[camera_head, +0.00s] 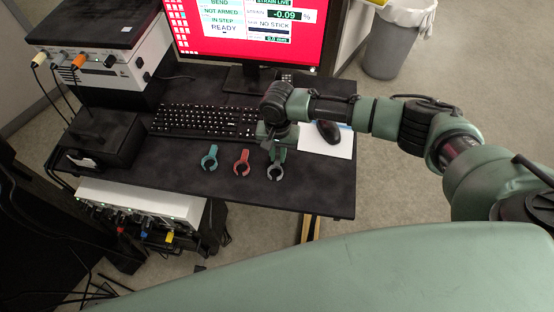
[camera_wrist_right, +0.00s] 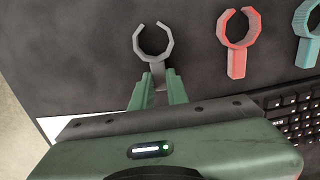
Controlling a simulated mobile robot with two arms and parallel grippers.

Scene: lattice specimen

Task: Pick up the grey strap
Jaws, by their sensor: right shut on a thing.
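The grey strap (camera_head: 275,172) is an open ring with a short stem, at the right end of a row of straps near the front edge of the dark desk. In the right wrist view the grey strap (camera_wrist_right: 152,43) has its stem between the fingers of my right gripper (camera_wrist_right: 158,90). My right gripper (camera_head: 276,152) is shut on that stem, with the ring sticking out past the fingertips. Whether the strap touches the desk is hard to tell. My left gripper is not in view.
A red strap (camera_head: 242,161) and a teal strap (camera_head: 210,157) lie left of the grey one. Behind are a keyboard (camera_head: 205,120), a mouse (camera_head: 328,131) on a white sheet (camera_head: 335,150) and a red-screened monitor (camera_head: 245,40). Equipment boxes (camera_head: 105,65) stand at left.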

